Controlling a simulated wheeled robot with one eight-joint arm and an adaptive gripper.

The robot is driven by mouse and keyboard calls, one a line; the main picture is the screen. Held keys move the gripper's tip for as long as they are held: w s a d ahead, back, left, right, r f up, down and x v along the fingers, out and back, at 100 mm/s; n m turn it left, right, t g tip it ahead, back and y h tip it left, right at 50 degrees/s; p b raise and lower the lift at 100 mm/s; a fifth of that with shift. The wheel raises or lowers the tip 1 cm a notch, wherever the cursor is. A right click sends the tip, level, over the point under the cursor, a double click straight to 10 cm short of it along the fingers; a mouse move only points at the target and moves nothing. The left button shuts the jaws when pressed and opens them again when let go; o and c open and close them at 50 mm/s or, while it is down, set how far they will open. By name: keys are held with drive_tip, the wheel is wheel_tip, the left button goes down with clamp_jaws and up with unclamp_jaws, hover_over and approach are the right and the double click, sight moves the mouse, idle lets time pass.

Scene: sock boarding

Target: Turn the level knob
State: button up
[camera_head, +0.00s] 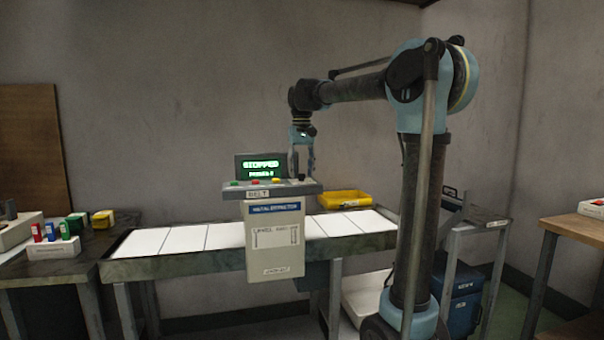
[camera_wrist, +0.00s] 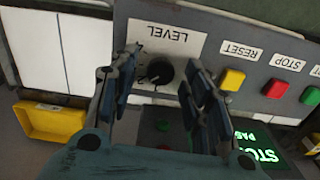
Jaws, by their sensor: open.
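The level knob (camera_wrist: 160,71) is a round black dial with a light pointer mark, on a grey panel under an upside-down LEVEL label (camera_wrist: 167,40) in the wrist view. My gripper (camera_wrist: 164,66) is open, with one finger on each side of the knob in that view and a gap visible on both sides. I cannot tell how far the fingertips are from the panel. In the head view my gripper (camera_head: 303,170) points down over the right end of the control panel (camera_head: 272,188), where the knob is small and partly covered.
Yellow RESET (camera_wrist: 232,79), red STOP (camera_wrist: 275,88) and green buttons sit beside the knob. A screen (camera_head: 260,167) with green text, seemingly STOPPED, stands behind. Small boxes lie on the left table.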

drive_tip(key=shift+f, duration=0.1)
drive_tip(key=shift+c, duration=0.5)
clamp_jaws()
drive_tip(key=shift+n, duration=0.8)
drive_tip(key=shift+o, duration=0.5)
unclamp_jaws()
